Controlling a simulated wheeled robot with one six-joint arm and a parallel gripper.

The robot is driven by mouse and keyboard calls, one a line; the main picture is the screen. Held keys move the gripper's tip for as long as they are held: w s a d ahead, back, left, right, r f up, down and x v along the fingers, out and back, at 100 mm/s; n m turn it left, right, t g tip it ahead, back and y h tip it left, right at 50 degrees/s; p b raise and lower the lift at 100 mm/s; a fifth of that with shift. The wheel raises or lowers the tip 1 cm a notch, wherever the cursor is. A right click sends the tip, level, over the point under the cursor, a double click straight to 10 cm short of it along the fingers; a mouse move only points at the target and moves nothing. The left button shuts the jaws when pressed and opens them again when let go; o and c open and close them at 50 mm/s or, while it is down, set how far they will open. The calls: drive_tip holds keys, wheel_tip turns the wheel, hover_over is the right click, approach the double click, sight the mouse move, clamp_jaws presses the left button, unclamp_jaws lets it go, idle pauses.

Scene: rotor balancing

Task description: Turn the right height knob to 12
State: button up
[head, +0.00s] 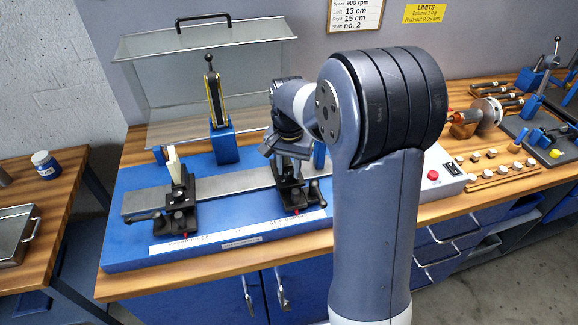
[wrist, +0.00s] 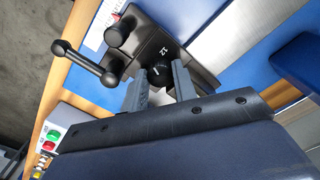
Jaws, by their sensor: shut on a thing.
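The right height knob (wrist: 160,73) is black and round, with a short white mark on its face. It sits in the black right support block, where the number 12 (wrist: 140,49) shows beside the knob. My gripper (wrist: 159,68) has one finger on each side of the knob and is shut on it. In the head view my gripper (head: 281,145) is over the back of the right support (head: 291,187), and the knob is hidden there. I cannot tell whether the white mark lines up with the 12.
The left support (head: 180,198) stands on the same grey rail (head: 228,184) of the blue base. A clear cover with a black handle (head: 204,18) is behind. The right support's ball-ended lever (wrist: 82,62) sticks out near my gripper. A red button (head: 433,175) is to the right.

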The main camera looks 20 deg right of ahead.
sight(289, 171)
drive_tip(key=o, duration=0.7)
wheel_tip(289, 171, up, 11)
drive_tip(key=shift+f, duration=0.1)
drive_tip(key=shift+o, duration=0.6)
